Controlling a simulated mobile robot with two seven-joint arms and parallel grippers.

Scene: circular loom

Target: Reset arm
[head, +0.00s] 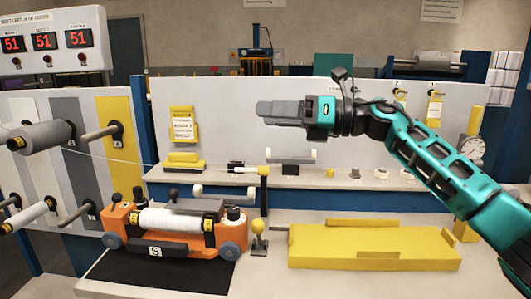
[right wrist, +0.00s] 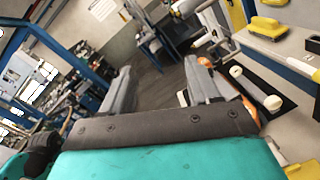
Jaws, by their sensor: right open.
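My right arm, teal and black, reaches in from the right in the head view. Its right gripper (head: 262,108) is raised in front of the white back panel, pointing left, above the workbench and apart from everything on it. In the right wrist view the two grey fingers of the right gripper (right wrist: 160,84) stand apart with nothing between them. My left gripper is in neither view.
An orange carriage (head: 188,246) holding a white roll sits on a black mat (head: 101,272). A yellow tray (head: 372,247) lies to its right. Spools (head: 52,135) on pegs stand at the left. A small yellow-topped lever (head: 255,234) stands between carriage and tray.

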